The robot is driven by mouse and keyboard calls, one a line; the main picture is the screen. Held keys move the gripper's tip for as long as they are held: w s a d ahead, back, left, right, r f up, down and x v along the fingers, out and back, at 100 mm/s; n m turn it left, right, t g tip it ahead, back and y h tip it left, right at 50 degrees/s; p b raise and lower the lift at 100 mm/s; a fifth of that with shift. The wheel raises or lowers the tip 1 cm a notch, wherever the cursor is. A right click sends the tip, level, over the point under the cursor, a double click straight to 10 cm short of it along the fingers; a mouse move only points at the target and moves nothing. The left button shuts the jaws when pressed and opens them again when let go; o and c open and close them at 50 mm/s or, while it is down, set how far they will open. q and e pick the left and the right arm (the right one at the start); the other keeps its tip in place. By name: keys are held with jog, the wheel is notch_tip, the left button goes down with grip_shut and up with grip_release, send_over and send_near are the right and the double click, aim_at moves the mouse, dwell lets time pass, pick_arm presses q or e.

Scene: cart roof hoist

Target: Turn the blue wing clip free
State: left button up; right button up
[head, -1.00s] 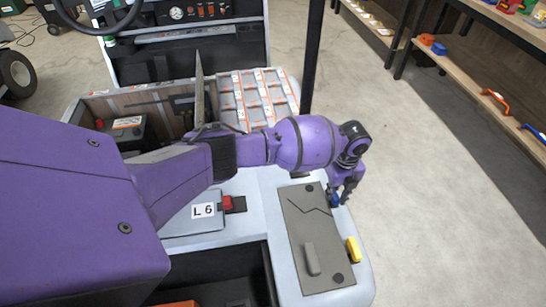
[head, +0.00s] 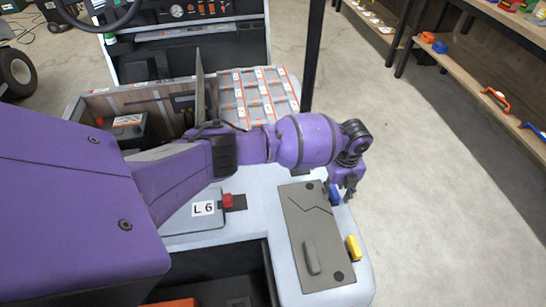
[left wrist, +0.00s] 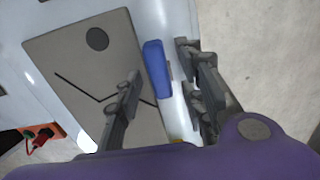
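The blue wing clip (head: 334,194) sits at the right edge of a grey panel (head: 303,222) on the cart's pale top. In the left wrist view the blue clip (left wrist: 157,68) lies lengthwise along the panel's edge. My left gripper (head: 346,190) is at the clip in the head view and partly hides it. In the left wrist view my left gripper (left wrist: 160,70) is open, one finger on each side of the clip, with gaps visible on both sides. Whether the fingers reach down to the clip's height is unclear. My right gripper is not in view.
A yellow clip (head: 353,248) sits farther down the same panel edge. The panel bears a grey handle (head: 312,257). A black post (head: 312,55) stands behind my left arm. A box labelled L6 (head: 195,215) lies left of the panel. The floor to the right is clear.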

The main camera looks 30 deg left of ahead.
aim_at(335, 192)
pick_arm(q)
jog(key=shift+w+r, duration=0.1)
notch_tip(335, 192, up, 12)
dwell(0.5)
dwell(0.4)
